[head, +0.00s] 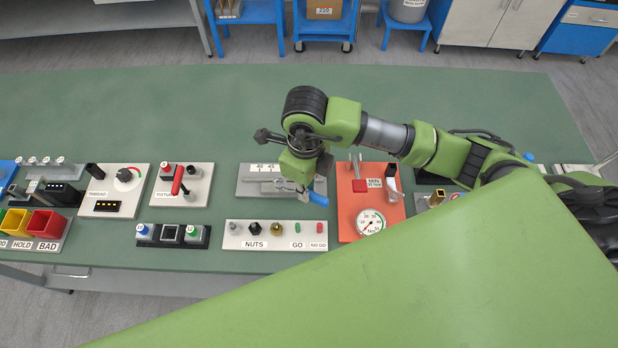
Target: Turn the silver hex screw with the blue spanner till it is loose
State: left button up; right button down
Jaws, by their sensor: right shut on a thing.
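My right gripper (304,187) is over the right end of a grey plate (247,170) marked 40 and 45. It is shut on a blue-handled tool, the blue spanner (318,199), whose blue end sticks out to the lower right. The spanner's other end is hidden by the gripper. A small silver part (233,228) stands at the left end of the white NUTS board (275,243); I cannot tell whether it is the silver hex screw. My left gripper is not in view.
An orange board (348,232) with a dial gauge (370,221) lies right of the spanner. White THREAD (95,207) and FIXTURE (165,200) boards and coloured bins (47,224) lie to the left. The back of the green table (150,110) is clear.

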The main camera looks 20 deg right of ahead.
jog(key=shift+s+a+m, duration=0.1)
jog(key=shift+m, duration=0.2)
jog(key=shift+b, duration=0.4)
dwell(1.1)
jog(key=shift+f+b, duration=0.9)
jog(key=shift+b, duration=0.2)
dwell(1.5)
jog(key=w+d+n+b, duration=0.1)
jog(key=n+b, duration=0.1)
jog(key=d+n+b, duration=0.1)
jog(key=n+b, duration=0.1)
jog(key=shift+w+f, duration=0.1)
jog(key=shift+w, duration=0.3)
jog(key=shift+w+d+n+b, duration=0.3)
jog(key=shift+w+n+b, duration=0.45)
jog(key=shift+n+b, duration=0.7)
jog(key=shift+w+b, duration=0.15)
jog(key=shift+b, duration=0.3)
